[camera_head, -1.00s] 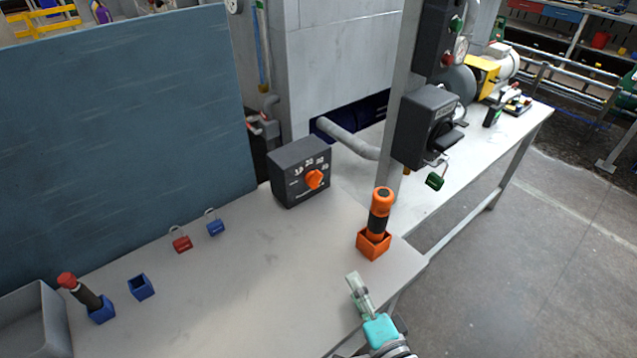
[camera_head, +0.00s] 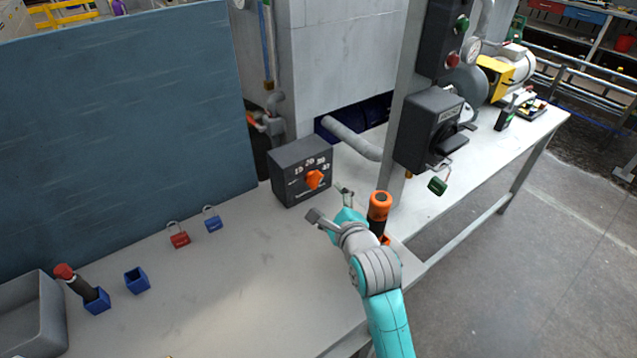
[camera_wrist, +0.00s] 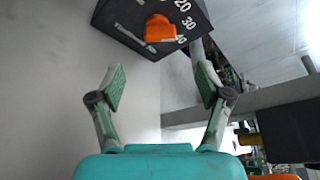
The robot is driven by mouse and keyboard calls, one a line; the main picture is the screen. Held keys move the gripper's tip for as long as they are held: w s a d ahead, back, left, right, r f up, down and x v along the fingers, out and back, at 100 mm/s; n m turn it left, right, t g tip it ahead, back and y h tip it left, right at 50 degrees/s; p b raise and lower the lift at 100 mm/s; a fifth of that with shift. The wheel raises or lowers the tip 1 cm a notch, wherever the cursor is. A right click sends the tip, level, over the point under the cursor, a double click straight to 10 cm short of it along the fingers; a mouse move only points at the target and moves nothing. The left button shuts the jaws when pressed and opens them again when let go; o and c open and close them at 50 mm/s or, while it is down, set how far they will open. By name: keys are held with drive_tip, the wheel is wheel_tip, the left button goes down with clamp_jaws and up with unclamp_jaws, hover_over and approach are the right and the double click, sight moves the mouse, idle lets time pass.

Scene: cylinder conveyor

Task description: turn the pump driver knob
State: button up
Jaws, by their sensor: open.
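The pump driver knob is an orange dial (camera_head: 314,179) on the front of a dark grey box (camera_head: 288,195) with white numbers, standing at the back of the table. In the wrist view the orange knob (camera_wrist: 160,28) shows at the top, ahead of the fingers and slightly left of centre between them. My gripper (camera_wrist: 158,88) is open and empty, with its two fingers spread wide. In the head view my gripper (camera_head: 327,202) is in front of the box, a little to the right of and below the knob. It appears apart from the knob.
An orange and black tool (camera_head: 379,206) stands in its orange holder close beside my arm. A grey post with a black switch box (camera_head: 428,130) rises to the right. Red (camera_head: 179,240) and blue (camera_head: 212,224) padlocks lie to the left. The table's front middle is clear.

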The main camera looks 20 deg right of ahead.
sight(318, 183)
drive_tip(key=x, duration=1)
drive_tip(key=shift+w, duration=0.15)
drive_tip(key=shift+c, duration=0.2)
